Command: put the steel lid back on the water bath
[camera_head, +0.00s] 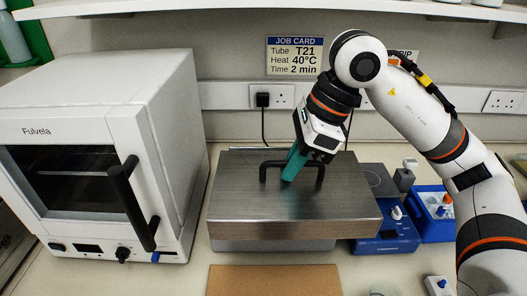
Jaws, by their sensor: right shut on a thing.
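The steel lid (290,208) is a brushed metal cover with a black bar handle (272,164) on top, in the middle of the bench. My right gripper (293,166) reaches down from above with teal fingers shut on the handle. The lid looks roughly level, turned slightly. Below its front edge a strip of the grey water bath (275,245) shows; the lid hides the rest. I cannot tell whether the lid rests on the bath or hangs just above it. My left gripper is out of view.
A white oven (110,130) stands close on the left, its black handle sticking out. A blue device (385,243) and a blue rack (433,225) stand close to the lid's right. A brown mat (274,279) lies in front. A job card (295,56) hangs behind.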

